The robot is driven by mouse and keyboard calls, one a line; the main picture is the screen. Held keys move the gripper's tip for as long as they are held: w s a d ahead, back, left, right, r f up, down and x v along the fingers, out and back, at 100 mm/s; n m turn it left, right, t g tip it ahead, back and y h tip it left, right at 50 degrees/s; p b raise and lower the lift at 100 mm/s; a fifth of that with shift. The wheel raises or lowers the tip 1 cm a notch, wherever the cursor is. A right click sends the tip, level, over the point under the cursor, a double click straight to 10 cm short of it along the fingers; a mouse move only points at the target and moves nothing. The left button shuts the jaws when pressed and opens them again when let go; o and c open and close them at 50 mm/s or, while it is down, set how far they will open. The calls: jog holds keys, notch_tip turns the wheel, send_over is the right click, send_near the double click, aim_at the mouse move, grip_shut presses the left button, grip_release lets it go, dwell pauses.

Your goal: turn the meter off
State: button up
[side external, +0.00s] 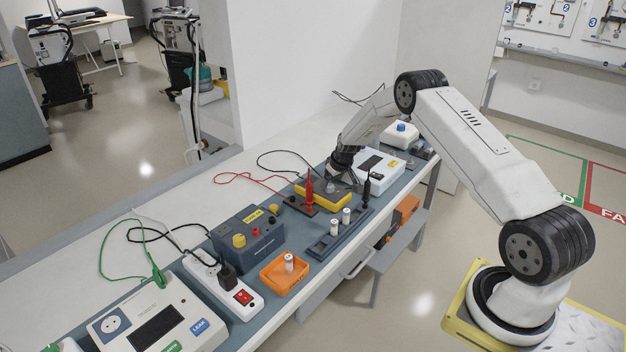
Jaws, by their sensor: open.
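The meter appears to be the flat yellow device (314,200) on the bench, near the middle of the side external view. My gripper (341,181) points down at its right-hand part and covers much of its top, so its dial and display cannot be made out. The gripper looks open, with nothing visibly held. I cannot tell whether the fingers touch the meter. A red probe (309,187) stands upright in front of the meter, and a black probe (366,188) stands to its right.
A white box with a dark display (381,165) sits close right of my gripper. A dark rack with white cylinders (328,246), an orange tray (272,278), a grey-blue box (262,247), a power strip (211,281) and a leak tester (193,300) fill the nearer bench. Red and black leads lie behind.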

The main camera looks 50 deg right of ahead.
aim_at(329, 188)
jog(key=shift+x, duration=1.4)
grip_shut()
